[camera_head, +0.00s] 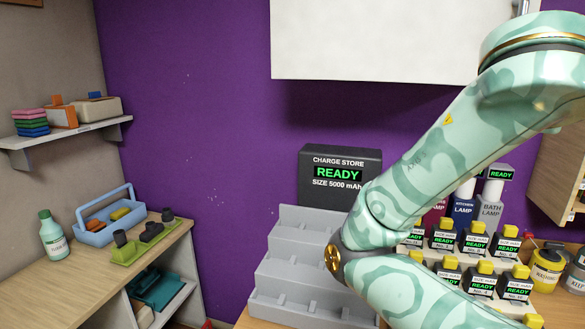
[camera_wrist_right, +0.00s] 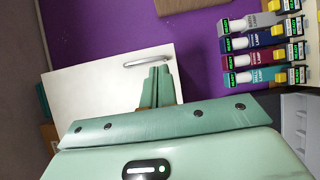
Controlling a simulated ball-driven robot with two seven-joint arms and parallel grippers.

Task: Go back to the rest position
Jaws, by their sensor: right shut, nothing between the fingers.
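My right arm crosses the right side of the head view, bent at an elbow, and its gripper is outside that view. In the right wrist view my right gripper (camera_wrist_right: 160,72) shows as two green fingers, shut and empty. Behind the fingertips is a white panel (camera_wrist_right: 85,90) with a metal handle (camera_wrist_right: 148,60). I cannot tell the gap between fingers and panel. The white panel (camera_head: 375,40) also hangs high on the purple wall in the head view. My left gripper is in neither view.
A grey stepped rack (camera_head: 285,265) stands below the charge store box (camera_head: 340,170). My right arm partly hides the rack and the labelled batteries (camera_head: 475,242). Lamps (camera_wrist_right: 262,50) show in the wrist view. A left bench (camera_head: 60,285) holds a blue caddy (camera_head: 95,232).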

